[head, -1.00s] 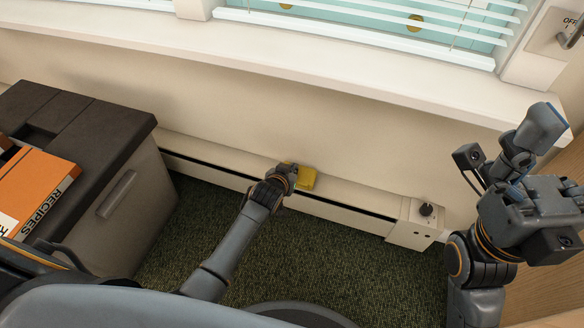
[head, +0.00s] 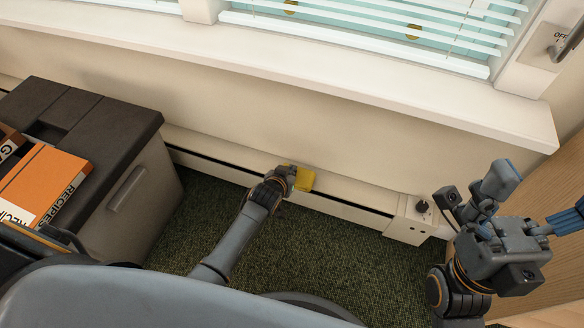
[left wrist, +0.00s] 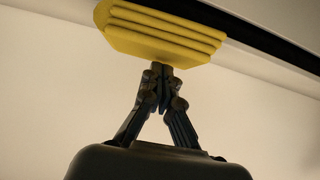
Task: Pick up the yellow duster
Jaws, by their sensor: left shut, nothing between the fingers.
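The yellow duster (head: 305,180) is a small ridged block on the top of the long cream baseboard heater (head: 345,194), against the wall. My left gripper (head: 290,173) is at the left side of the duster in the head view, with its fingers partly hidden there. In the left wrist view, the fingers of my left gripper (left wrist: 160,72) are shut with nothing between them, and their tips meet the edge of the duster (left wrist: 158,34). Whether they touch it I cannot tell. My right gripper (head: 544,188) is raised at the right, its fingers spread and empty.
A dark-topped grey cabinet (head: 70,115) with an orange recipe book (head: 45,185) stands at the left. A window sill (head: 340,70) runs above the heater. A black knob (head: 422,207) is at the heater's right end. Green carpet (head: 310,250) lies open in front.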

